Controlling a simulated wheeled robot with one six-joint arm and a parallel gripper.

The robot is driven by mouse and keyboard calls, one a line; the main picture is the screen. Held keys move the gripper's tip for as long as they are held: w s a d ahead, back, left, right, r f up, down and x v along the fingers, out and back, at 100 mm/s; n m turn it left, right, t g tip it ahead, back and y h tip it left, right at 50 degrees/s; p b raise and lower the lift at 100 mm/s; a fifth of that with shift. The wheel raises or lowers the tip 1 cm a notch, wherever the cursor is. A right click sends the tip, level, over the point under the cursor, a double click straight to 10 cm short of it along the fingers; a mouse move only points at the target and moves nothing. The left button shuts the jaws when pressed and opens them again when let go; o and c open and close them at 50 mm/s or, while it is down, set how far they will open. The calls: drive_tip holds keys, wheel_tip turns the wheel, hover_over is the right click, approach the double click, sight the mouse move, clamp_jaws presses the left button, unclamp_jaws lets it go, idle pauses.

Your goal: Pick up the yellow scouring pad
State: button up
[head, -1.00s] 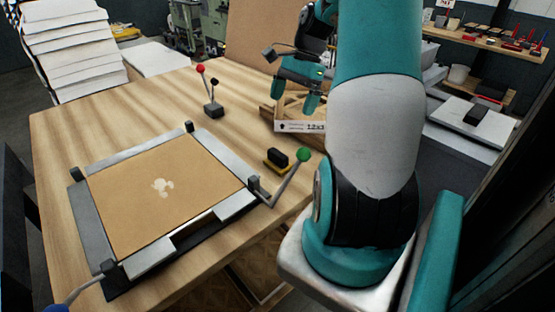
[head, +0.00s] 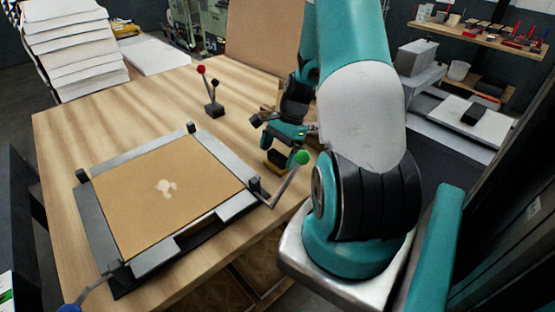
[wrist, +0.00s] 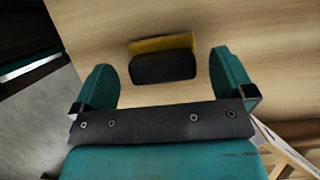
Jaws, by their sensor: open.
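The yellow scouring pad (head: 267,167) with a black block on top lies on the wooden table, just left of a green-knobbed lever. In the wrist view the yellow strip (wrist: 165,43) shows behind the black block (wrist: 162,69). My gripper (head: 283,150) is above the pad and partly hides it in the head view. In the wrist view my gripper (wrist: 162,60) is open, its two teal fingers on either side of the pad with gaps to both. Nothing is held.
A clamp frame with a brown sheet (head: 165,190) fills the table's front left. The lever with the green knob (head: 302,157) stands close to the pad. A red-knobbed lever (head: 212,105) stands further back. Bare table (head: 120,120) lies behind the frame.

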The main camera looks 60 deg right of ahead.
sight(278, 154)
drive_tip(key=shift+p+x, duration=0.3)
drive_tip(key=shift+x, duration=1.2)
drive_tip(key=shift+c, duration=0.5)
drive_tip(key=c, duration=0.8)
drive_tip(key=shift+r, duration=0.1)
wheel_tip(278, 154, up, 20)
drive_tip(key=shift+f+b, duration=0.1)
drive_tip(key=shift+b, duration=0.9)
